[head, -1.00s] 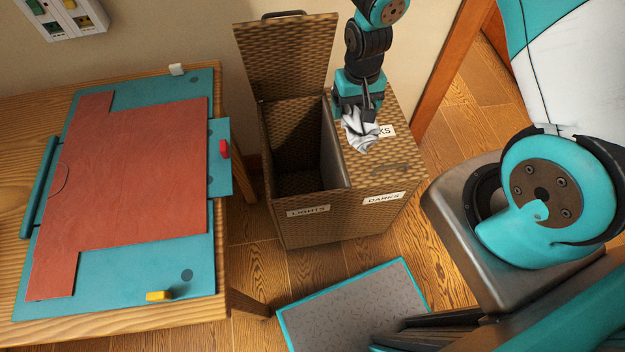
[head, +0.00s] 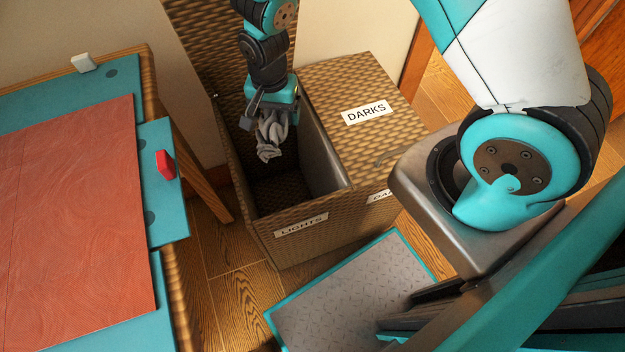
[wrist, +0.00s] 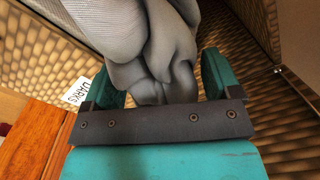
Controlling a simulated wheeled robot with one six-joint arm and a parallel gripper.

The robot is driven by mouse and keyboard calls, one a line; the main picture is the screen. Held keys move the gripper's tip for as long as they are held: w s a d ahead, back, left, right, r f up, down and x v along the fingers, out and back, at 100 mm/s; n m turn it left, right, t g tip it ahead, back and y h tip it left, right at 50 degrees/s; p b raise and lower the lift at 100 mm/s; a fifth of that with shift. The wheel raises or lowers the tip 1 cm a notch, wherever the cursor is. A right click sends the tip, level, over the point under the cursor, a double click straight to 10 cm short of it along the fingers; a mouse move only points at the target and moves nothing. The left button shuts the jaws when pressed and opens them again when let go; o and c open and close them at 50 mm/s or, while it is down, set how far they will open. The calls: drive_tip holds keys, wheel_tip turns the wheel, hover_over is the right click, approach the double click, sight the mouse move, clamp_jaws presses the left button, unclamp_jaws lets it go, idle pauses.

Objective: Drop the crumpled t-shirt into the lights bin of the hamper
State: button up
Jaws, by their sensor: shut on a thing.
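The crumpled t-shirt (head: 270,137) is a grey-white bunch of cloth hanging from my gripper (head: 268,112). The gripper is shut on it; in the wrist view the cloth (wrist: 155,50) bulges out between the two teal-backed fingers (wrist: 165,88). In the head view the shirt hangs over the open lights bin (head: 262,200), the left compartment of the woven hamper (head: 330,220). It appears near the height of the opening; exactly how deep I cannot tell. The LIGHTS label (head: 301,226) is on the front. The lights lid (head: 205,40) stands raised behind my arm.
The darks lid (head: 335,75), with a DARKS label (head: 366,112), is closed on the right. A wooden table with a red sheet (head: 70,220) on a teal board stands left. A grey mat (head: 350,290) with a teal edge lies on the floor in front.

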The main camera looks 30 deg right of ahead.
wheel_tip(320, 180, down, 4)
drive_tip(key=shift+r+b, duration=0.2)
drive_tip(key=shift+b, duration=1.05)
drive_tip(key=o, duration=0.8)
drive_tip(key=shift+r, duration=0.15)
wheel_tip(320, 180, up, 17)
drive_tip(key=p, duration=0.3)
drive_tip(key=shift+r, duration=0.15)
